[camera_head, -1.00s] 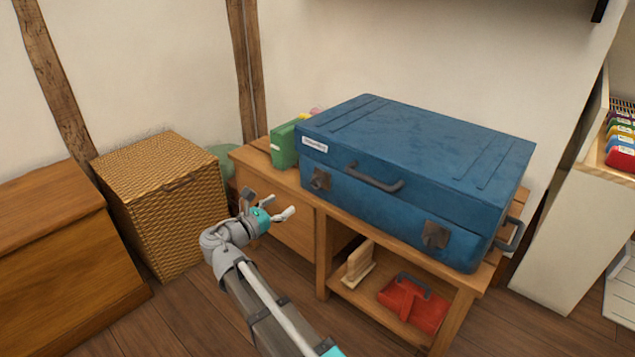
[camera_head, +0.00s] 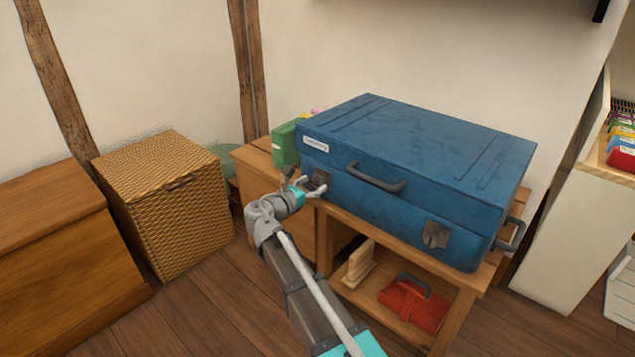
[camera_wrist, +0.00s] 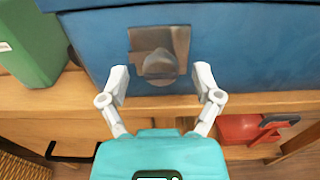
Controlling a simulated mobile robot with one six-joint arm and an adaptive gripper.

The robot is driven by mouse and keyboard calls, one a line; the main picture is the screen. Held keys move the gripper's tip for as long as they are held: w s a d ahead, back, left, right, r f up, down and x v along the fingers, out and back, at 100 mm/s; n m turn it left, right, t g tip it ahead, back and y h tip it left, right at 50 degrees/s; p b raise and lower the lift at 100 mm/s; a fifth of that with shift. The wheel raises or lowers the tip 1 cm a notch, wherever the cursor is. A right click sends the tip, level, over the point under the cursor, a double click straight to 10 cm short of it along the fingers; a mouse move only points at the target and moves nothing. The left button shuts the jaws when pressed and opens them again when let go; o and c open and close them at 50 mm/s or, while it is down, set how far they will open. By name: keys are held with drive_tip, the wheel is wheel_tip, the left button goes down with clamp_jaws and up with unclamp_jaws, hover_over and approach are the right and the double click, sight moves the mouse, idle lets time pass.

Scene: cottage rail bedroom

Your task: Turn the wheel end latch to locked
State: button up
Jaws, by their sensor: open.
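A blue suitcase (camera_head: 420,150) lies on a wooden bench, with two dark metal latches on its front. My gripper (camera_head: 317,187) is at the left latch (camera_head: 321,178), which it partly covers in the head view. The right latch (camera_head: 436,235) is farther along the front, clear of my gripper. In the wrist view the left latch (camera_wrist: 160,55) is a brown plate with a raised turn piece. My open gripper (camera_wrist: 161,80) has one finger to each side, just below and in front of the turn piece, with nothing held. No wheels show, so I cannot tell which is the wheel end.
The wooden bench (camera_head: 385,233) has a red case (camera_head: 412,303) and a small wooden piece (camera_head: 360,263) on its lower shelf. A green box (camera_head: 285,143) stands left of the suitcase. A wicker hamper (camera_head: 168,205) stands at the left. The suitcase's grey handle (camera_head: 376,178) sticks out between the latches.

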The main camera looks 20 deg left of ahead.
drive_tip(key=shift+x, duration=0.85)
drive_tip(key=shift+c, duration=0.2)
clamp_jaws()
